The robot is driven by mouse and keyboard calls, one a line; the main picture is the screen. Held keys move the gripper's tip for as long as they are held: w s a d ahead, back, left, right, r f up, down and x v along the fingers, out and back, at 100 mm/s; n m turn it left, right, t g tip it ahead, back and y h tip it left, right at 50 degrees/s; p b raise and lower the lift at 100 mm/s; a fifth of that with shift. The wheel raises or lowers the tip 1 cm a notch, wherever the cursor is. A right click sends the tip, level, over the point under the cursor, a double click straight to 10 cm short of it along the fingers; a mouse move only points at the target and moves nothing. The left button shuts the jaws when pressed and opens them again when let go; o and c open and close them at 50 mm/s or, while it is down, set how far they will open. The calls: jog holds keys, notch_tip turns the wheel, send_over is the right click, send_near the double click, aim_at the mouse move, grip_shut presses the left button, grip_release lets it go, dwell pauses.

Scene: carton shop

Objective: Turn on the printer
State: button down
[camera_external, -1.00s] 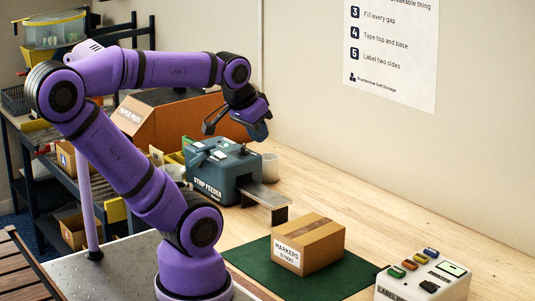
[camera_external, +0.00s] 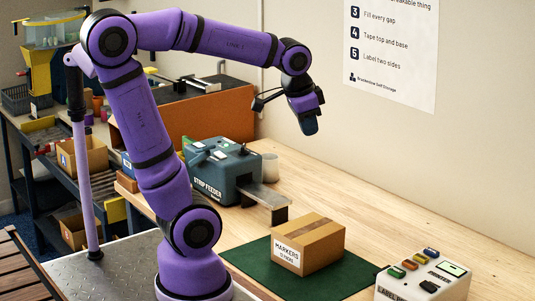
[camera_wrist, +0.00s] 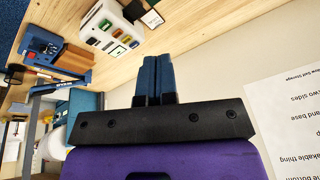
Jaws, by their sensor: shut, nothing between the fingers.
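The printer is a white box (camera_external: 418,288) at the lower right of the bench in the external view, its front lettering partly cut off by the frame. Its sloped top has a row of green (camera_external: 396,272), orange (camera_external: 410,264) and blue (camera_external: 431,252) buttons, a small screen (camera_external: 450,268) and a black part (camera_external: 428,286). In the wrist view the white printer (camera_wrist: 98,36) shows at upper left. My gripper (camera_external: 310,128) is in the air, well above and left of the printer, pointing down. Its two blue fingers (camera_wrist: 153,66) are together and empty in the wrist view.
A cardboard box marked MARKERS (camera_external: 318,247) sits on a green mat (camera_external: 246,262), left of the printer. The strip feeder (camera_external: 223,172) and a pale cup (camera_external: 270,167) stand behind. A wall with a poster (camera_external: 390,55) borders the bench. Bare wood lies right of the box.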

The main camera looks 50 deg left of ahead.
jog(key=w+d+f+m+g, duration=0.1)
jog(key=w+d+f+m, duration=0.1)
jog(key=w+d+m, duration=0.35)
jog(key=m+g+y, duration=0.2)
jog(key=m+g, duration=0.1)
jog(key=m, duration=0.4)
send_over(425, 283)
jog(key=d, duration=0.2)
notch_tip(425, 283, down, 14)
jog(key=shift+d+f+m, duration=0.15)
jog(key=shift+f+m, duration=0.1)
jog(key=f, duration=0.4)
jog(key=a+f, duration=0.1)
jog(key=f, duration=0.4)
jog(key=a+f, duration=0.1)
jog(key=f, duration=0.4)
